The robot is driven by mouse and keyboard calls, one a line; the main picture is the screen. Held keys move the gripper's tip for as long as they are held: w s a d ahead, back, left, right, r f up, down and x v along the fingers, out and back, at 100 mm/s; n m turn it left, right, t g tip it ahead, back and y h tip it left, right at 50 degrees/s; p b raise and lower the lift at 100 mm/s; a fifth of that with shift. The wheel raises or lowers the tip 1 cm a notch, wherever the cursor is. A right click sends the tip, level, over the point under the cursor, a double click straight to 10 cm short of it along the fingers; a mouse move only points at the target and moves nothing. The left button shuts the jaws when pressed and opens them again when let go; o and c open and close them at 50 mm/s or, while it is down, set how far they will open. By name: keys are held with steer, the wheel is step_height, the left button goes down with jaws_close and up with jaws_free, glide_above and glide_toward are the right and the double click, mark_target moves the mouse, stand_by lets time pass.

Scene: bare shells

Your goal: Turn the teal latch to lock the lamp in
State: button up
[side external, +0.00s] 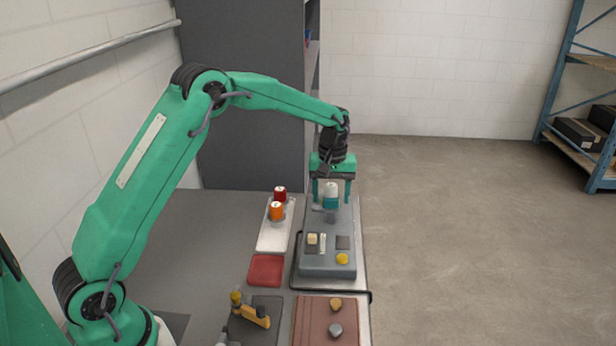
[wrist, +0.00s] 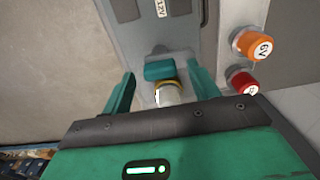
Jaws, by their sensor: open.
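The teal latch (wrist: 159,72) is a small block on the grey fixture (side external: 318,262), and it also shows in the side view (side external: 331,203). The lamp (wrist: 168,95), white with a yellowish band in the wrist view, is right next to the latch and between my fingers. Its pale top shows in the side view (side external: 331,188). My gripper (wrist: 160,76) is open, pointing down, with one finger on each side of the latch and lamp; it also shows in the side view (side external: 332,203). I cannot tell whether either finger touches. The lamp's lower part is hidden.
An orange lamp (side external: 277,211) marked 6V and a red lamp (side external: 280,193) stand in a white holder (side external: 271,239) left of the fixture. A red pad (side external: 266,270), a dark pad with an orange part (side external: 255,315) and a brown tray (side external: 312,325) lie nearer.

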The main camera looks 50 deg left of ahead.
steer(key=shift+f, duration=0.5)
steer(key=c, duration=1)
